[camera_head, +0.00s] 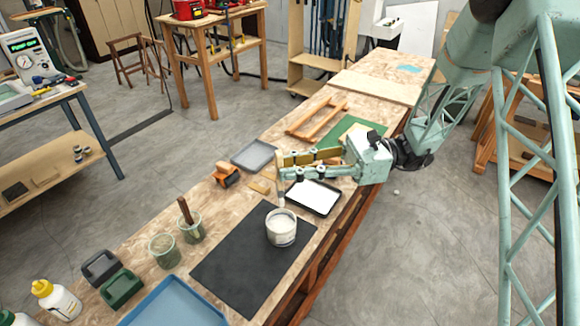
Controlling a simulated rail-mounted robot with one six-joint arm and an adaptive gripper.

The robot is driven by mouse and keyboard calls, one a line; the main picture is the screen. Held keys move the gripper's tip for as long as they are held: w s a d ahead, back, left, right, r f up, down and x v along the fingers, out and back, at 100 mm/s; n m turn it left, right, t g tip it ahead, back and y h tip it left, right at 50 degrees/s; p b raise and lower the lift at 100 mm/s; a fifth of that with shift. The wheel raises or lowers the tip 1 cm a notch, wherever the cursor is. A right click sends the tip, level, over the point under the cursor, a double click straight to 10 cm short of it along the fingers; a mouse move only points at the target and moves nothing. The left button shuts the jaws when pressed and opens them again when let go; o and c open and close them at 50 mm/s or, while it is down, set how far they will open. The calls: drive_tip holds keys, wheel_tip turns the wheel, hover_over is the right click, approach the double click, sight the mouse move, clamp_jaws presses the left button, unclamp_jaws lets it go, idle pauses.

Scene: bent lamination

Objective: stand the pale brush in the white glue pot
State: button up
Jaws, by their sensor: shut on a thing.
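The white glue pot (281,232) stands upright on a black mat (225,262), with pale content showing inside its rim. My gripper (281,167) is above and behind the pot, reaching in from the right. It is shut on the pale brush (281,188), which hangs about upright with its lower end downward. In the picture the brush's lower end shows just above the pot's far rim. The brush looks clear of the pot, but its exact height is hard to tell. The fingers hide part of the brush.
Two clear jars (165,251) (191,229) stand left of the mat, the farther holding a dark brush. A white-filled black tray (312,196) lies under my gripper. A grey tray (253,155), an orange tool (226,174) and a blue tray (175,304) are also on the bench.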

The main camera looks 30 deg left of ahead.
drive_tip(key=shift+f, duration=0.15)
wheel_tip(320, 180, down, 12)
drive_tip(key=b, duration=0.5)
drive_tip(key=shift+r, duration=0.25)
idle(1.2)
drive_tip(key=shift+b, duration=0.3)
drive_tip(key=o, duration=0.9)
drive_tip(key=shift+v, duration=6)
